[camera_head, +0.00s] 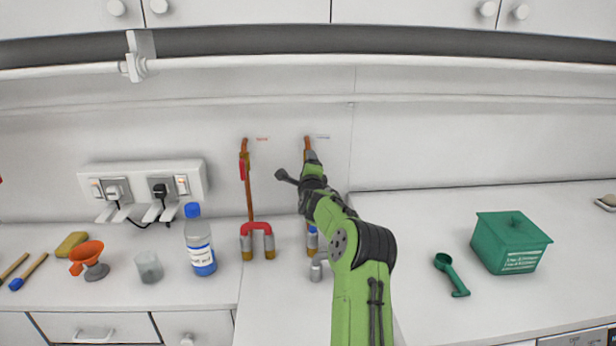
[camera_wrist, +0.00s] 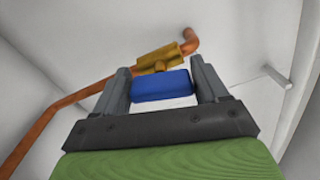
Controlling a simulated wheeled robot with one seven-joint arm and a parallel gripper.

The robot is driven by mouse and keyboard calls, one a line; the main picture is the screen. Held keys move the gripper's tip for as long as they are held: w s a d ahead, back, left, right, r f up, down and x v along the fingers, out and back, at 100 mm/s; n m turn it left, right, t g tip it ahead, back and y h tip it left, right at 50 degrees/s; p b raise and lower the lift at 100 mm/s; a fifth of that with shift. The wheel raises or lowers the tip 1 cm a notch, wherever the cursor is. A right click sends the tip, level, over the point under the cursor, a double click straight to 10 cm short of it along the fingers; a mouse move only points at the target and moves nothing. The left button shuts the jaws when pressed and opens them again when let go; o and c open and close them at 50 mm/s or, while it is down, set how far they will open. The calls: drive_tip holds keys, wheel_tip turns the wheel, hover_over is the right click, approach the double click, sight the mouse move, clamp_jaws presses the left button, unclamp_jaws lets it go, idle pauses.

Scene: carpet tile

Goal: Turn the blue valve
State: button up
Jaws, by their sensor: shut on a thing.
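The blue valve handle (camera_wrist: 160,86) sits below a brass valve body (camera_wrist: 157,58) on a copper pipe in the wrist view. My gripper (camera_wrist: 161,70) is shut on the blue handle, with one dark finger at each side of it. In the head view my gripper (camera_head: 311,157) is up at the right-hand copper pipe (camera_head: 307,143) on the wall. My green arm and gripper hide the blue valve and much of the pipe there.
A red-handled valve (camera_head: 242,168) is on the copper pipe to the left. A green box (camera_head: 508,243) and scoop (camera_head: 452,275) are on the right.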

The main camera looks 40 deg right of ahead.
drive_tip(key=shift+f+n+b, duration=0.15)
drive_tip(key=shift+n+b, duration=0.85)
drive_tip(key=shift+n, duration=0.4)
drive_tip(key=o, duration=1)
drive_tip(key=shift+a, duration=0.1)
drive_tip(key=b+v, duration=0.3)
drive_tip(key=v, duration=1.2)
drive_tip(key=shift+s+a, duration=0.2)
drive_tip(key=shift+s, duration=0.05)
